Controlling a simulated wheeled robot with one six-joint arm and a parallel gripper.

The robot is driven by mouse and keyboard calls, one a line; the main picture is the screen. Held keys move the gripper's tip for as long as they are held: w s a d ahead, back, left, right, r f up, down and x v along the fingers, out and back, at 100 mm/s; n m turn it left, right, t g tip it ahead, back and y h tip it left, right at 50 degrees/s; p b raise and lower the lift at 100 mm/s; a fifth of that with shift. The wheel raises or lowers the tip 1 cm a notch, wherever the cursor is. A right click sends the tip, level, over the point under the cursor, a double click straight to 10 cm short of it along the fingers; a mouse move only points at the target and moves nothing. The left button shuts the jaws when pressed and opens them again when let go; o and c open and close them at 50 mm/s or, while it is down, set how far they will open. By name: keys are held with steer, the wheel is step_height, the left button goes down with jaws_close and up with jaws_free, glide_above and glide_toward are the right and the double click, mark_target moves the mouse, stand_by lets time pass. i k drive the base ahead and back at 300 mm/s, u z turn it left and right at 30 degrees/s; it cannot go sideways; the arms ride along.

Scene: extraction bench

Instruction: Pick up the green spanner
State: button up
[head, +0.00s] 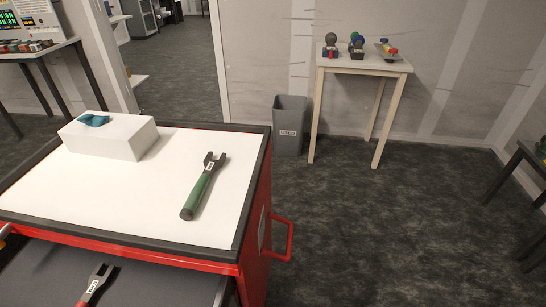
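The green spanner (203,186) lies on the white top of a red tool cart (115,192), right of the middle. Its green handle points toward the front and its dark open jaw points to the back right. A small pale label shows near the jaw. Nothing touches it.
A white box (122,138) with a teal item (94,120) on it stands at the cart's back left. A red-handled spanner (94,287) lies in the open drawer (140,287) below. A wooden table (359,65) and grey bin (289,124) stand behind.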

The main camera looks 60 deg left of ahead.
mark_target(190, 206)
steer(key=i, duration=1.65)
steer(key=u, duration=3.55)
steer(key=i, duration=0.5)
steer(key=u, duration=0.05)
